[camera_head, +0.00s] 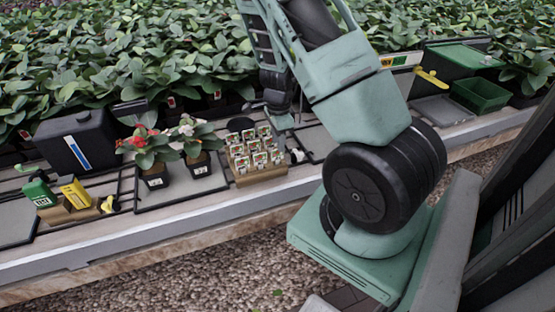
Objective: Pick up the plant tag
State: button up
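I cannot tell for sure which item is the plant tag. Small red-and-white labels (171,102) show among the leaves behind the bench, and white labels sit on the two black flower pots (154,178). A wooden rack (262,174) holds several small picture cards (256,147) in rows. My gripper (283,122) hangs low over the bench, just right of and behind the rack. Its fingers are small and partly hidden by my arm, so their opening is unclear. I see nothing held in it.
Left on the bench stand a black box (78,138) with a blue-white stripe and green and yellow bottles (75,192) in a wooden holder. Green bins (480,94) and a yellow-handled tool (431,78) are at the right. Dense leafy plants (150,50) fill the back. Gravel lies in front.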

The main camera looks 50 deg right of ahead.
aim_at(277, 160)
jog(key=f, duration=0.7)
jog(key=shift+w+d+f, duration=0.2)
jog(key=shift+w+f, duration=0.05)
jog(key=shift+w, duration=0.05)
grip_shut()
